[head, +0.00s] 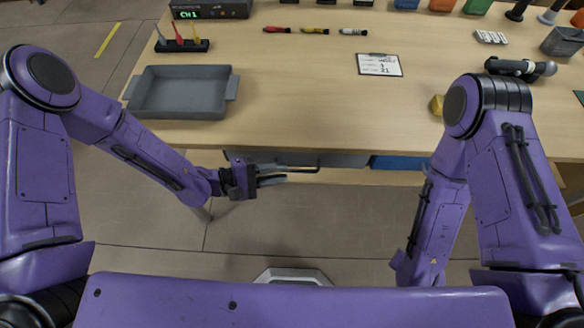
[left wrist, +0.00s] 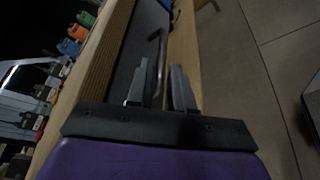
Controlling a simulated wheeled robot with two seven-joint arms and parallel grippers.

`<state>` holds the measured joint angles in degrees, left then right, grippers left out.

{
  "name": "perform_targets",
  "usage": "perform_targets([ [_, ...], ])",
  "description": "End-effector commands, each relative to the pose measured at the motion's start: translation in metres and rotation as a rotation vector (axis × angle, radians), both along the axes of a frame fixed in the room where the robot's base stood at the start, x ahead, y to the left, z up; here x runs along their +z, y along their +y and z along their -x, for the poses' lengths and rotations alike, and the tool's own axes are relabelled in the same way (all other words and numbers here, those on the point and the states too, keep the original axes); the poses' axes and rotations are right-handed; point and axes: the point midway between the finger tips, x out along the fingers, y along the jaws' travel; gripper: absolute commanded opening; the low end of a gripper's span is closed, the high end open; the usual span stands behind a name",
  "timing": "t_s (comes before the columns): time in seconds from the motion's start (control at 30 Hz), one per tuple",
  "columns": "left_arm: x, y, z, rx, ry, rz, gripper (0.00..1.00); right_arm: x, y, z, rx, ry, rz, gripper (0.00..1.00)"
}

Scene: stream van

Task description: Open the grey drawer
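The grey drawer (head: 342,160) is under the front edge of the table in the head view, with its front close to the table edge. Its bar handle (head: 300,169) sticks out toward me. My left gripper (head: 272,175) is at the left end of this handle, with its fingers apart. In the left wrist view the handle (left wrist: 161,50) runs between the two fingertips of my left gripper (left wrist: 162,80). I cannot tell whether either finger touches it. My right forearm hangs down at the right; its gripper is out of view.
A blue drawer (head: 398,163) is right of the grey one. On the table (head: 290,100) are a grey tray (head: 180,92), a clipboard (head: 379,65), a torch (head: 520,68) and several screwdrivers (head: 315,30). The floor (head: 300,225) before the drawers is clear.

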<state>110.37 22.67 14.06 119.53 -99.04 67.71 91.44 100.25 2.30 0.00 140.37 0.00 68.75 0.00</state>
Motion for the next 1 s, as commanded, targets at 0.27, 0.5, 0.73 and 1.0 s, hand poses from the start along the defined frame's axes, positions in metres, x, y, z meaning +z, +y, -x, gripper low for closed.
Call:
perform_targets([
  [0.27,-0.009,-0.038,-0.013,-0.001,0.000,-0.001,0.21,0.004,0.000,0.000,0.000,0.000,0.000,0.43],
  [0.5,-0.010,-0.041,-0.015,0.002,0.000,-0.001,0.21,0.004,0.000,0.000,0.000,0.000,0.000,0.43],
  [0.73,-0.010,-0.041,-0.015,0.001,0.000,-0.001,0.00,0.004,0.000,0.000,0.000,0.000,0.000,0.43],
  [1.0,-0.010,-0.049,-0.002,-0.019,0.003,-0.001,0.00,0.004,0.000,0.000,0.000,0.000,0.000,0.43],
])
